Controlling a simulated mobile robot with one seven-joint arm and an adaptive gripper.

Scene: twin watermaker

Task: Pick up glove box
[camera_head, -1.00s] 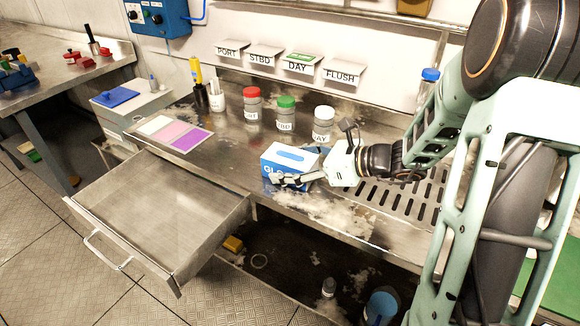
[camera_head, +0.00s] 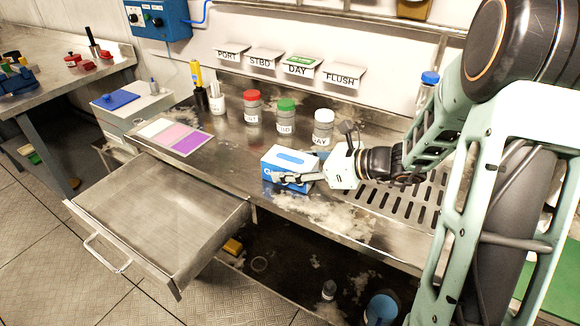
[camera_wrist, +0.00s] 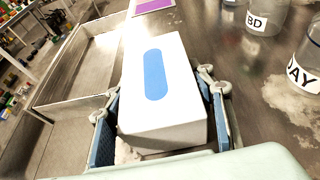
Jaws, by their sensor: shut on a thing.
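The glove box (camera_head: 289,163) is a small white-topped carton with blue sides and a blue oval on top. It is at the front of the steel counter, left of the drain grille. My gripper (camera_head: 300,178) is shut on it, one finger along its near side. In the wrist view the glove box (camera_wrist: 165,90) fills the space between the blue finger pads of my gripper (camera_wrist: 163,125), one on each side. I cannot tell whether its underside is clear of the counter.
An open, empty drawer (camera_head: 165,205) juts out at the front left. Jars with red (camera_head: 252,105), green (camera_head: 286,116) and white (camera_head: 323,127) lids stand behind the box. A colour card (camera_head: 175,137) lies on the left. A drain grille (camera_head: 400,203) is to the right.

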